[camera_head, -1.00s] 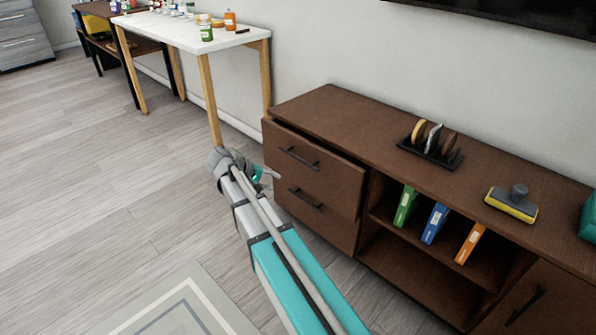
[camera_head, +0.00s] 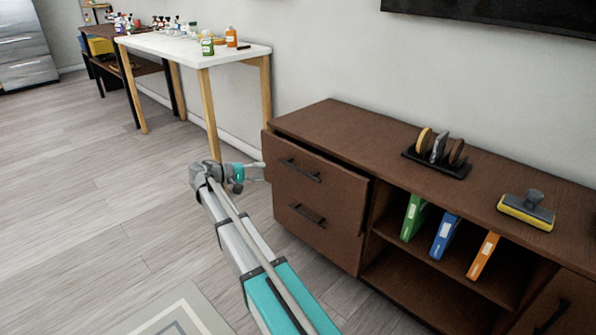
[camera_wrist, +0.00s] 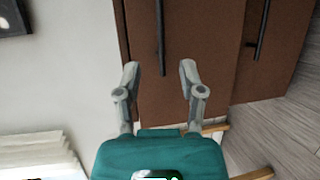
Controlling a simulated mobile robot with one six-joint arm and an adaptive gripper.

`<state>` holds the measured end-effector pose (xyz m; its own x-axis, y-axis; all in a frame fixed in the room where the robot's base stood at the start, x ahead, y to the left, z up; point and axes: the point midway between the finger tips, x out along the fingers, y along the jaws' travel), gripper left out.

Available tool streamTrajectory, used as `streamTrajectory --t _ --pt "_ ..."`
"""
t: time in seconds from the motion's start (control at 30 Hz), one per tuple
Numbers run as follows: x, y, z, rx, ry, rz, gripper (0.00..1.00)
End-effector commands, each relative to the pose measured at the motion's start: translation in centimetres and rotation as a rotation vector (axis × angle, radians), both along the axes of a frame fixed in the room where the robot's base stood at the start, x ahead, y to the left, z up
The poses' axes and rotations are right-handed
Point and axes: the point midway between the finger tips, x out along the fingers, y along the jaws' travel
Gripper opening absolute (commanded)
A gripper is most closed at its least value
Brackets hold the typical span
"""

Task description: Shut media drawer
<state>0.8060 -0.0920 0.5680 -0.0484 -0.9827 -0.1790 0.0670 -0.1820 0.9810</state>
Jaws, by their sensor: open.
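The media drawer, the upper brown drawer (camera_head: 318,187) at the left of the low cabinet, stands partly pulled out, with a gap along its top edge. It has a dark bar handle (camera_head: 300,170). My gripper (camera_head: 257,172) is just left of the drawer front, small in the head view and partly hidden by my wrist. In the wrist view my gripper (camera_wrist: 159,70) is open and empty, its two fingers pointing at the drawer front (camera_wrist: 205,60). One end of the handle (camera_wrist: 160,35) appears between the fingertips; I cannot tell whether anything touches.
The lower drawer (camera_head: 318,232) looks shut. Open shelves to the right hold green, blue and orange binders (camera_head: 445,236). A disc rack (camera_head: 436,166) and a yellow-edged brush (camera_head: 526,212) sit on the cabinet top (camera_head: 345,125). A white table (camera_head: 180,48) stands behind; the floor at left is clear.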

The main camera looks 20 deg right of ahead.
Motion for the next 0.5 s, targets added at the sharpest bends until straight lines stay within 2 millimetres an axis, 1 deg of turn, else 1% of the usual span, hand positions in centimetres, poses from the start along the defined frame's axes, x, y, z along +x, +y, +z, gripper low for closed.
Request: streamTrajectory --t 0.17,0.27,0.5 --pt "-0.1 -0.6 -0.2 0.001 0.000 -0.001 0.51" --pt "-0.1 -1.4 -0.3 0.001 0.000 0.000 0.51" --pt "-0.3 -4.3 -0.9 0.001 -0.001 -0.002 0.51"
